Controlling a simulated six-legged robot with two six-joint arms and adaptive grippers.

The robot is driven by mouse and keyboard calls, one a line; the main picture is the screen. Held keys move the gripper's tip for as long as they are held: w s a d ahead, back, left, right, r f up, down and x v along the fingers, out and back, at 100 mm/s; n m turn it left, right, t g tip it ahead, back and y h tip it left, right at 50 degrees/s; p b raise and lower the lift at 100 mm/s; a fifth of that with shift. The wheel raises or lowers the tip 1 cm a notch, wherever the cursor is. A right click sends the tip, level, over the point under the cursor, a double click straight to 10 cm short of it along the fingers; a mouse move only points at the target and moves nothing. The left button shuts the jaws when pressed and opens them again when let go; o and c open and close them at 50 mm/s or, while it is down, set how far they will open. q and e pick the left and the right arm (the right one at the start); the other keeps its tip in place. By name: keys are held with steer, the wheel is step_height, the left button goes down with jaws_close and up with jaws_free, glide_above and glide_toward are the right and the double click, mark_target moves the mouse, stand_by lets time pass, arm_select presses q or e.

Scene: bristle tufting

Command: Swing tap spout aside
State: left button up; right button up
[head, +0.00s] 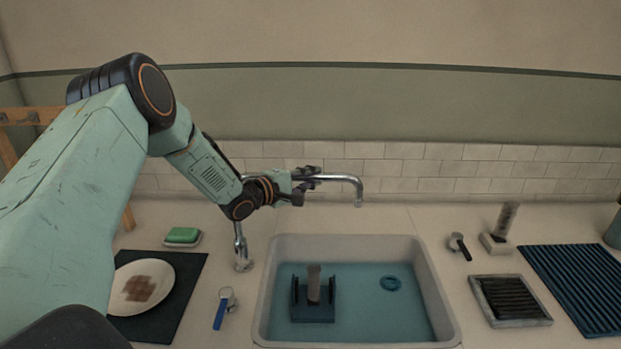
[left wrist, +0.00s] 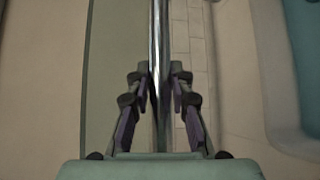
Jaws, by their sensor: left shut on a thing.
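In the left wrist view the spout (left wrist: 158,50) passes as a shiny bar between the two fingers of the gripper (left wrist: 158,85). My arm and gripper hide part of the tap. My right gripper is not in view.
A plate (head: 125,290) on a dark mat (head: 190,290), a green sponge (head: 183,235) and a blue-handled tool (head: 221,312) lie left. A ribbed blue mat (head: 575,285) lies right.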

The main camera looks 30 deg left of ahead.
arm_select(q)
steer(key=shift+a, duration=0.1)
jaws_close()
steer(key=shift+w, duration=0.1)
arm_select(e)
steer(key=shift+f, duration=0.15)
